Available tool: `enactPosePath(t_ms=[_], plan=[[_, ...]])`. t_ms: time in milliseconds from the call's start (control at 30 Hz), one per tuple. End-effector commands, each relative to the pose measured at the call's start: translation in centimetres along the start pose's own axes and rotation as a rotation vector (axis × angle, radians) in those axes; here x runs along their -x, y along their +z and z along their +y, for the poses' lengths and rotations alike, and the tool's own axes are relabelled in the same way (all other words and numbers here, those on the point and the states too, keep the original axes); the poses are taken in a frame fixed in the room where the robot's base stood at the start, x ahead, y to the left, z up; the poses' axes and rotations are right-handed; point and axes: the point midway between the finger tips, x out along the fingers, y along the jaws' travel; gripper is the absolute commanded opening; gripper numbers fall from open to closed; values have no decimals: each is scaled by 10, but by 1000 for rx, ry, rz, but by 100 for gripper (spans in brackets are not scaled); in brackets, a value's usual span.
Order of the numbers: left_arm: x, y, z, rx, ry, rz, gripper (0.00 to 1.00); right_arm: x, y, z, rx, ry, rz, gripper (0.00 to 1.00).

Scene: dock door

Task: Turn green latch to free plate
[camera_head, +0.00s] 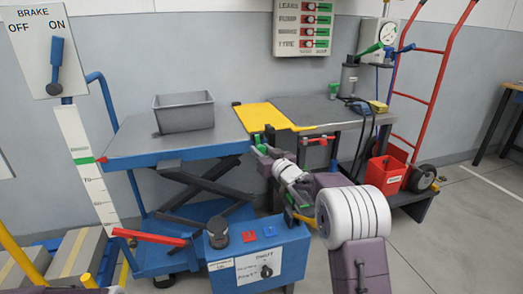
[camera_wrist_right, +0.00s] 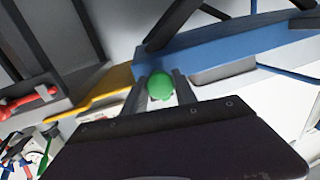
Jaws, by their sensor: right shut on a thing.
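The yellow plate (camera_head: 262,116) lies flat between the blue lift table (camera_head: 150,143) and the dark bench (camera_head: 310,108). My right gripper (camera_head: 265,150) is just below the plate's front edge, at the gap between the two tables. It is shut on the green latch knob (camera_head: 257,139). In the right wrist view the round green knob (camera_wrist_right: 160,88) sits between the two fingers. The rest of the latch is mostly hidden by the gripper. My left gripper is not in view.
A grey bin (camera_head: 184,113) stands on the lift table. A red handle (camera_head: 317,140) is right of the gripper under the bench. A blue control box (camera_head: 262,250) stands in front. A red bucket (camera_head: 386,173) and hand truck (camera_head: 435,75) are at right.

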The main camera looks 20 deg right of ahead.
Motion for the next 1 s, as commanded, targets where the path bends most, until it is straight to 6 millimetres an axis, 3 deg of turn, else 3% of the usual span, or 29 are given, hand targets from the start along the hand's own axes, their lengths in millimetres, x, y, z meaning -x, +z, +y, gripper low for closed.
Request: enactPosePath(t_ms=[467, 1000], plan=[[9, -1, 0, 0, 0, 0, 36, 0, 0, -2, 426, 9, -76, 0], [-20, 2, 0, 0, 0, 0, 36, -1, 5, -3, 931, 23, -165, 0]])
